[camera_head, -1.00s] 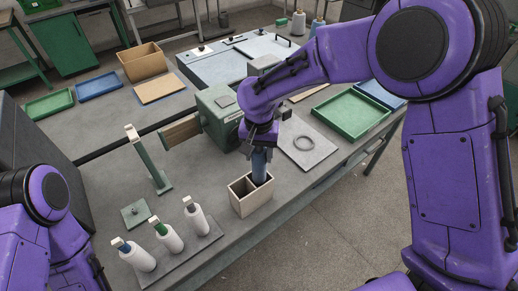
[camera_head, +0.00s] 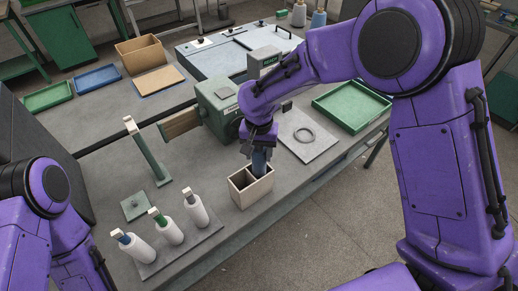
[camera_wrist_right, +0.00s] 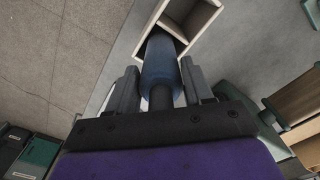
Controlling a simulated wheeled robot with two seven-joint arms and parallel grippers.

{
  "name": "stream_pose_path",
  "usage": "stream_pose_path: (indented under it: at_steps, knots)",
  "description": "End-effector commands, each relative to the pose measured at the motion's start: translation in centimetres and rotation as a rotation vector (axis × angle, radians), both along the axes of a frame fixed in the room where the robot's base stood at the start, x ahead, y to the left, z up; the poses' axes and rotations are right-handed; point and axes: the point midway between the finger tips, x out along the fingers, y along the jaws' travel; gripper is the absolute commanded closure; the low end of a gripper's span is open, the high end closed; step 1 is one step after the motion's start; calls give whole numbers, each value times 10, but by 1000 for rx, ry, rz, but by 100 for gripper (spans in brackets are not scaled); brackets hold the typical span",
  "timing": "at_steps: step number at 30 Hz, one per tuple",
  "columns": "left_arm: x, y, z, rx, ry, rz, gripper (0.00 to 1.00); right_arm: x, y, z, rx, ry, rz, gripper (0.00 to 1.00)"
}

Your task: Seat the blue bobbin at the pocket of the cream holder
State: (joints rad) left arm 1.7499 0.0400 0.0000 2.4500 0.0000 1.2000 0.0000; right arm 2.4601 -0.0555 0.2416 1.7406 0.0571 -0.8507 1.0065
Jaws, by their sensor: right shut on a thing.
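The cream holder (camera_head: 250,199) is an open box with two pockets on the near edge of the bench; it also shows in the wrist view (camera_wrist_right: 198,22). My right gripper (camera_head: 259,147) is above it, pointing down and shut on the blue bobbin (camera_head: 259,163). In the wrist view the bobbin (camera_wrist_right: 161,62) sits between the two fingers. Its lower end is at the right-hand pocket in the head view. How deep it is, and whether it touches the walls or floor, I cannot tell. My left arm shows at the left edge, but its gripper is out of view.
A green post (camera_head: 150,156) and a green machine (camera_head: 217,112) stand behind. A plate with a ring (camera_head: 305,135) and a green tray (camera_head: 352,108) lie to the right.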

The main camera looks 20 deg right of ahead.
Motion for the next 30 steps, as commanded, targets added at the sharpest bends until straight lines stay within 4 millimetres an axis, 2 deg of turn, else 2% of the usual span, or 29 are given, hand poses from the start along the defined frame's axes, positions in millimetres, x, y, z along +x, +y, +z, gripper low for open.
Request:
stream_pose_path:
  at_steps: [13, 21, 22, 24, 30]
  knots:
    - [0, 0, -7, 0, 0, 0, 57, 0, 0, -27, 0, -1, 0, 74]
    - [0, 0, -6, 0, 0, 0, 57, 0, 0, -29, 0, -1, 0, 74]
    - [0, 0, -6, 0, 0, 0, 57, 0, 0, -29, 0, -1, 0, 39]
    - [0, 0, -6, 0, 0, 0, 57, 0, 0, -29, 0, -1, 0, 19]
    - [0, 0, -6, 0, 0, 0, 57, 0, 0, -29, 0, -1, 0, 19]
